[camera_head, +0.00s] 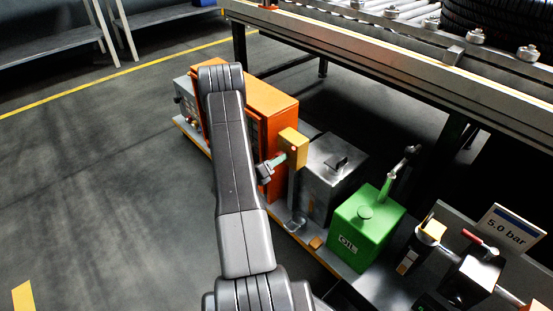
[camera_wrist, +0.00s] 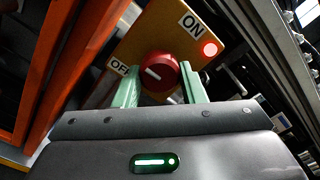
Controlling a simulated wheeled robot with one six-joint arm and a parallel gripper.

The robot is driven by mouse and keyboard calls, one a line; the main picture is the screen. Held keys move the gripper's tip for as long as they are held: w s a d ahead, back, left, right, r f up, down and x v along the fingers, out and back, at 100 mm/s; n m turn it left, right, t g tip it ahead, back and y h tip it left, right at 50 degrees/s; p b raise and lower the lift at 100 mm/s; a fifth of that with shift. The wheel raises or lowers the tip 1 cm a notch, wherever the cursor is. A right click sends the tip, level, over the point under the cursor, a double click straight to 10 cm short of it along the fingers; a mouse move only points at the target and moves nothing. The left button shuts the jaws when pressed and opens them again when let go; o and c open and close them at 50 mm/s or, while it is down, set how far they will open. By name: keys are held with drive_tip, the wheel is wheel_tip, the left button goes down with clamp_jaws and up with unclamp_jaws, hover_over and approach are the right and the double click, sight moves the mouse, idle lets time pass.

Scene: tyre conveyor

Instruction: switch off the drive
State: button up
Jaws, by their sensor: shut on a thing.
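A yellow switch box (camera_head: 293,144) stands on a post beside the orange cabinet. In the wrist view its yellow face (camera_wrist: 150,38) carries an ON label (camera_wrist: 192,24) at upper right and an OFF label (camera_wrist: 118,67) at left. A red lamp (camera_wrist: 209,49) glows beside ON. The red rotary knob (camera_wrist: 158,68) has a white mark on its left part, on the side towards OFF. My gripper (camera_wrist: 160,82) has its two green fingers on either side of the knob and is shut on it. In the head view my gripper (camera_head: 277,161) reaches the box; the knob is hidden there.
An orange cabinet (camera_head: 270,98) stands close on the left of the box. A grey metal box (camera_head: 333,165) and a green oil can (camera_head: 366,228) stand to the right. The conveyor (camera_head: 400,55) runs behind. Open floor (camera_head: 90,190) lies at left.

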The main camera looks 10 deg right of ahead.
drive_tip(key=o, duration=1)
drive_tip(key=shift+a, duration=0.1)
drive_tip(key=p+v, duration=0.2)
drive_tip(key=v, duration=1.1)
drive_tip(key=shift+s+a+p, duration=0.25)
drive_tip(key=shift+p, duration=0.05)
drive_tip(key=b+x, duration=0.2)
drive_tip(key=x, duration=1.2)
drive_tip(key=shift+b, duration=0.3)
drive_tip(key=shift+s+a, duration=0.1)
drive_tip(key=shift+a, duration=0.05)
